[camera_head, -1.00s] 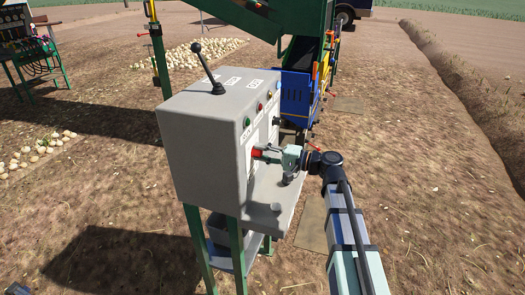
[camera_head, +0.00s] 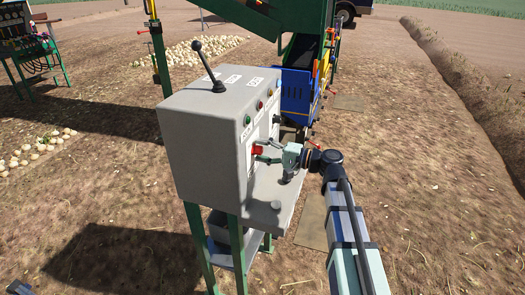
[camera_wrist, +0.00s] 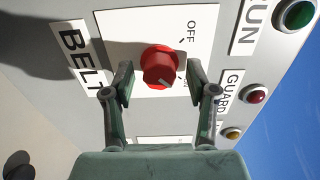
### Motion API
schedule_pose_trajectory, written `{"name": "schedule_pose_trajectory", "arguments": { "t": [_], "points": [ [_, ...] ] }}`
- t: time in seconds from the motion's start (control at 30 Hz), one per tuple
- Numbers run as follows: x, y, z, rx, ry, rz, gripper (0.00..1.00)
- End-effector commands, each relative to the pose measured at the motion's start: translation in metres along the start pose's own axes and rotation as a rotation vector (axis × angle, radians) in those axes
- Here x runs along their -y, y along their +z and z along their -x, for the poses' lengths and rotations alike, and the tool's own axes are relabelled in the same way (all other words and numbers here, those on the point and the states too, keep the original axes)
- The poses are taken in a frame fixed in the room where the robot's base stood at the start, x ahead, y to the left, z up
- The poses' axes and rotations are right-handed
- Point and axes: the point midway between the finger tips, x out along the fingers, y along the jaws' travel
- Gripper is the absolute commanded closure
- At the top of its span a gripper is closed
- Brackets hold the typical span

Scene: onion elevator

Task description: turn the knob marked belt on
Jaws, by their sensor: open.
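The red belt knob (camera_wrist: 158,66) sits on a white plate with OFF printed above it in the wrist view. A mark at the lower right of the plate is partly hidden by a finger. The knob's light line seems to point to the lower right, towards that mark. The BELT label (camera_wrist: 80,50) is left of the plate. My gripper (camera_wrist: 161,82) is open, with one finger on each side of the knob and visible gaps to it. In the head view the knob (camera_head: 257,150) shows on the grey box's front, just left of my gripper (camera_head: 270,151).
The grey control box (camera_head: 200,150) stands on green legs and has a lever (camera_head: 208,65) on top. A green button (camera_wrist: 298,14), a red lamp (camera_wrist: 257,94) and an amber lamp (camera_wrist: 232,133) lie right of the knob. A shelf (camera_head: 265,214) juts out below.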

Motion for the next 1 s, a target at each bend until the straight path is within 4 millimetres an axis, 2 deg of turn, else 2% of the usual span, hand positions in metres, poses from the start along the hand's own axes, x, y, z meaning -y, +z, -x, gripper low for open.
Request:
{"name": "schedule_pose_trajectory", "arguments": {
  "t": [0.17, 0.5, 0.7, 0.83, 1.0],
  "points": [
    [0.000, 0.000, 0.014, -0.002, 0.000, 0.000, 0.43],
    [0.000, 0.000, 0.076, -0.004, 0.000, 0.000, 0.43],
    [0.000, 0.000, 0.106, -0.002, 0.000, 0.000, 0.43],
    [0.000, 0.000, 0.116, -0.002, 0.000, 0.000, 0.43],
    [0.000, 0.000, 0.119, 0.000, -0.001, 0.000, 0.43]
  ]
}}
